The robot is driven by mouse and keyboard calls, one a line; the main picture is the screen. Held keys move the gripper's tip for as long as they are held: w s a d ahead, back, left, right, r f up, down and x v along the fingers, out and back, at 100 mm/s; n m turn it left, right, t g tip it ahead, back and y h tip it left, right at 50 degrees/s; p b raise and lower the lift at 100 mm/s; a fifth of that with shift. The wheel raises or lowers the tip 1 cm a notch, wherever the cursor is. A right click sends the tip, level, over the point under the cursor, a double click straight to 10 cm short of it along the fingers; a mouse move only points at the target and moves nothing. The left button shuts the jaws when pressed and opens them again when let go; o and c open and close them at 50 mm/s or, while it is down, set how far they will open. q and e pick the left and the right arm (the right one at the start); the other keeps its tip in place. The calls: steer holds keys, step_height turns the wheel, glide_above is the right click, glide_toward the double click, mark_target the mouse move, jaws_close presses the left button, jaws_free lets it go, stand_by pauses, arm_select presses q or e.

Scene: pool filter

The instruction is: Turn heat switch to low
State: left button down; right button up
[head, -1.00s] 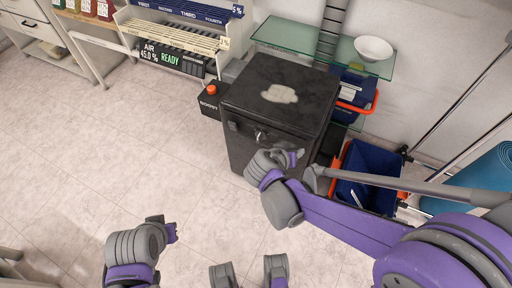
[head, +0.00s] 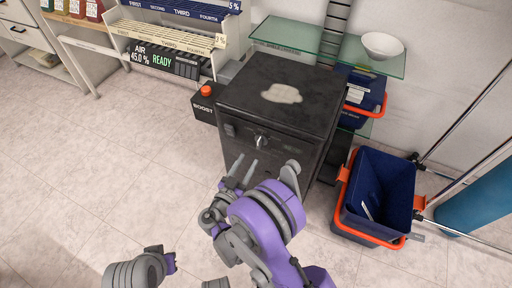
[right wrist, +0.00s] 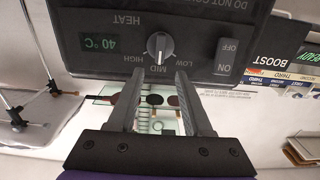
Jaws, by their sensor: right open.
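The heat switch is a grey knob (right wrist: 159,45) on the front of a black box-shaped heater (head: 285,95). In the right wrist view it sits among the labels LOW, MID and HIGH, and its white mark points at MID. A green display beside it reads 40°C. The knob also shows in the head view (head: 261,141). My right gripper (right wrist: 160,75) is open, its fingertips just short of the knob and apart from it. In the head view the right gripper (head: 244,170) is in front of the heater's front face. Part of my left arm shows at the bottom; its fingers cannot be made out clearly.
An ON/OFF switch (right wrist: 226,56) is beside the heat labels. A red BOOST button (head: 206,90) is left of the heater. A blue bin with an orange rim (head: 385,185) stands right of it. A glass shelf holds a white bowl (head: 382,46). The floor at left is clear.

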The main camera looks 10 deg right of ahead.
mark_target(258, 144)
steer(key=b+x, duration=0.1)
steer(key=x, duration=0.6)
steer(key=shift+w+d, duration=0.25)
steer(key=shift+w, duration=0.05)
steer(key=shift+c, duration=0.3)
jaws_close()
